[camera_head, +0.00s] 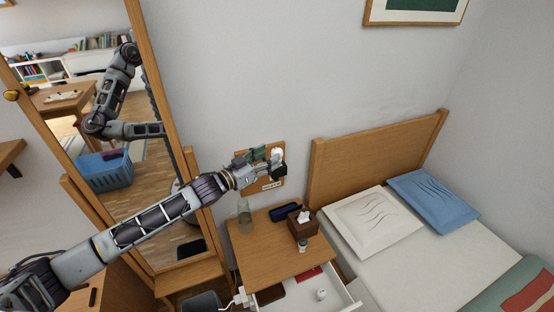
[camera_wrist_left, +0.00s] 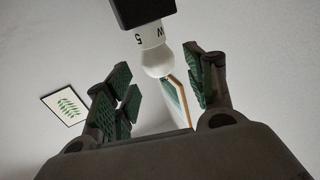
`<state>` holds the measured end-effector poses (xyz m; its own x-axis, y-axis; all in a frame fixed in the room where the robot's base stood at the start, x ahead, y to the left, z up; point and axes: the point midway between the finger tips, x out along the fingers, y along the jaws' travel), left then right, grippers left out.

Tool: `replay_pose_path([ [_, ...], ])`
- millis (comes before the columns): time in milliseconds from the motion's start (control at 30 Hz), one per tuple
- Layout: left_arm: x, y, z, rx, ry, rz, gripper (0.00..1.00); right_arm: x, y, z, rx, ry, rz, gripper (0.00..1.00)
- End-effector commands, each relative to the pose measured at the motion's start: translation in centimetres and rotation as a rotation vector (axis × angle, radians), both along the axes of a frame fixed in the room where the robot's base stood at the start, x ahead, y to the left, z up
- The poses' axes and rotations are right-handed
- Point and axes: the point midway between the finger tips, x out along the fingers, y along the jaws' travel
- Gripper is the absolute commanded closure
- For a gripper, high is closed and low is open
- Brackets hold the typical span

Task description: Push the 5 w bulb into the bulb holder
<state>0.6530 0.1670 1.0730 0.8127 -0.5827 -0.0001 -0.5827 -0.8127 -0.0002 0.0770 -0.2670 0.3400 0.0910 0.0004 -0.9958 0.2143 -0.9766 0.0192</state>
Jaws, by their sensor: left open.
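The 5 W bulb (camera_wrist_left: 156,55) is white, with "5 W" upside down on its neck in the left wrist view. Its neck meets the black bulb holder (camera_wrist_left: 142,11); how deep it sits I cannot tell. In the head view the bulb (camera_head: 277,153) shows small and white beside the black holder (camera_head: 281,171), in front of a wooden board on the wall. My left gripper (camera_head: 261,161) is at the board, partly covering it. In the wrist view its green-padded fingers (camera_wrist_left: 163,88) are spread either side of the bulb, with gaps to it. My right gripper is out of view.
Below my left arm stands a wooden nightstand (camera_head: 262,258) with a glass (camera_head: 244,212), a dark case (camera_head: 284,212) and a tissue box (camera_head: 303,229). Its drawer (camera_head: 335,296) is open. A tall mirror frame (camera_head: 171,100) is at left, a bed (camera_head: 430,262) at right.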

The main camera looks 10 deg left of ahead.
Motion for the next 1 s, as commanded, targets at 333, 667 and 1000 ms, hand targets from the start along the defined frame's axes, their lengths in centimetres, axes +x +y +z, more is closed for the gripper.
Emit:
replay_pose_path([
  [333, 1.9, -1.5, -0.1, -0.002, -0.001, 0.0, 0.46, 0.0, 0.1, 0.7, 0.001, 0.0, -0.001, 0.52],
  [667, 3.8, -2.8, -0.3, -0.001, -0.001, 0.0, 0.46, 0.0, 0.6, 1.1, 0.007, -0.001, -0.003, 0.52],
  [1000, 4.0, -3.0, -0.4, 0.0, 0.0, 0.0, 0.46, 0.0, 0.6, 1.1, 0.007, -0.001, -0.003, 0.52],
])
